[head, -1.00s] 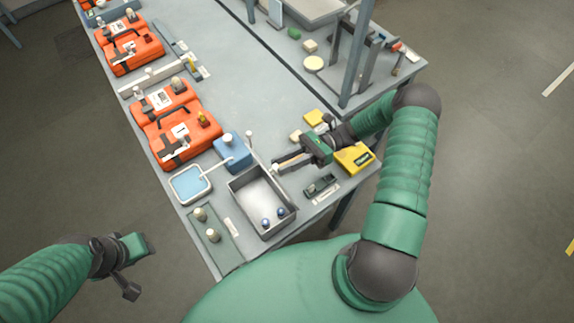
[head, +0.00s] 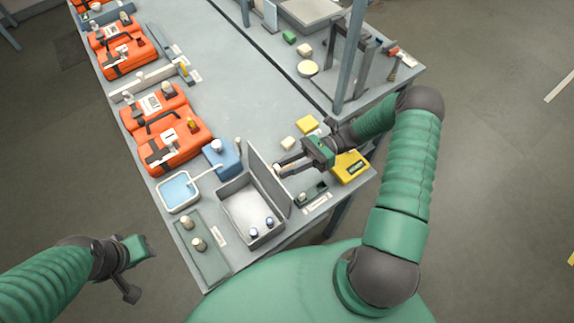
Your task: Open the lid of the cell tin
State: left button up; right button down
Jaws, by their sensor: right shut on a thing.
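The cell tin (head: 236,206) is an open grey box near the table's front end, with two blue-topped cells (head: 262,226) inside. Its grey lid (head: 267,178) stands steeply raised along the tin's right side, its inner face towards the tin. My right gripper (head: 279,169) is on the lid's outer side, shut on a small pale knob at the lid; the lid partly hides the contact.
A blue box (head: 222,157) and a blue-filled tray (head: 178,192) stand left of the tin. A dark device (head: 312,194) and a yellow box (head: 351,167) are close right. Orange cases (head: 176,155) line the left edge.

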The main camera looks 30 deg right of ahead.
jog(key=shift+f, duration=0.2)
jog(key=c, duration=1.4)
grip_release()
jog(key=shift+o, duration=1.1)
jog(key=shift+w, duration=0.2)
pick_arm(q)
jog(key=shift+w+a+f, duration=0.1)
jog(key=shift+w+f, duration=0.05)
jog(key=shift+w, duration=0.15)
pick_arm(e)
jog(key=shift+w+a, duration=0.1)
pick_arm(q)
jog(key=s+b+x, duration=0.1)
jog(key=b+x, duration=0.5)
jog(key=shift+s+f, duration=0.25)
jog(key=shift+s, duration=0.05)
pick_arm(e)
jog(key=d+f, duration=0.1)
jog(key=d, duration=1.6)
jog(key=shift+s, duration=0.2)
